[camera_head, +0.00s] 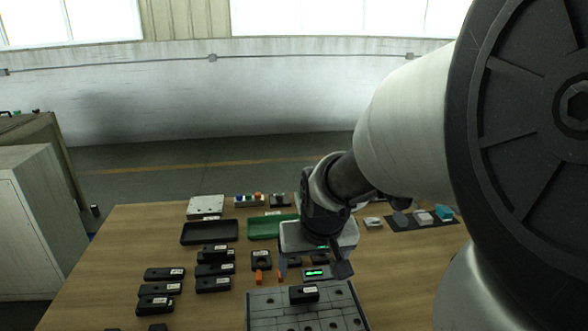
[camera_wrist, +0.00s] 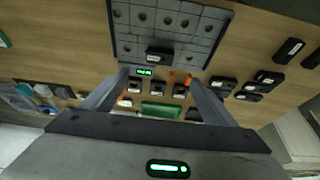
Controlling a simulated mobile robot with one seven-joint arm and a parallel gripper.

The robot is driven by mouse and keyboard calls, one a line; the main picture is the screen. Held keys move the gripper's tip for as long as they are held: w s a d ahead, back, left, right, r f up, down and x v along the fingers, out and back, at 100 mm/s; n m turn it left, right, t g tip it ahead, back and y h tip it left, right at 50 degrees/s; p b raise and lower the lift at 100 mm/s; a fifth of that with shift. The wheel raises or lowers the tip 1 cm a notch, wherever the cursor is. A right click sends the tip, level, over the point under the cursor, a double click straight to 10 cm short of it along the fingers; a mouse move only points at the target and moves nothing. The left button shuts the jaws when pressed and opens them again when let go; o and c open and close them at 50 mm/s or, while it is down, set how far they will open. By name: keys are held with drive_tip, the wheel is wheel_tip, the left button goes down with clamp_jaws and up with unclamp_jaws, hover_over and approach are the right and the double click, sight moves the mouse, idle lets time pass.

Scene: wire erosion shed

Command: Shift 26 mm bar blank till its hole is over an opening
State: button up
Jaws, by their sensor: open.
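A grey plate (camera_head: 270,310) with several round openings lies at the front of the table; it also shows at the top of the wrist view (camera_wrist: 135,50). A black bar blank (camera_head: 304,294) with a white label sits on the plate near its far edge, and shows in the wrist view (camera_wrist: 159,55). I cannot read its label or see its hole, nor tell whether it covers an opening. My gripper (camera_head: 313,267) is open and empty, just beyond that blank. In the wrist view, the fingers (camera_wrist: 159,74) stand apart, with the blank ahead between their tips.
Several labelled black bars (camera_head: 213,270) lie left of the plate. Small orange pieces (camera_head: 258,277) and a green-lit device (camera_head: 316,272) are near the plate's far edge. A black tray (camera_head: 210,232) and a green tray (camera_head: 265,228) lie farther back.

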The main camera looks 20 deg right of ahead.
sight(298, 292)
drive_tip(key=b+x, duration=0.6)
drive_tip(key=x, duration=1)
drive_tip(key=shift+w+d+f, duration=0.1)
drive_tip(key=shift+w+f, duration=0.1)
drive_tip(key=c, duration=1.6)
drive_tip(key=shift+w+a, duration=0.15)
drive_tip(key=shift+a, duration=0.7)
drive_tip(key=shift+c, duration=0.2)
drive_tip(key=o, duration=1.6)
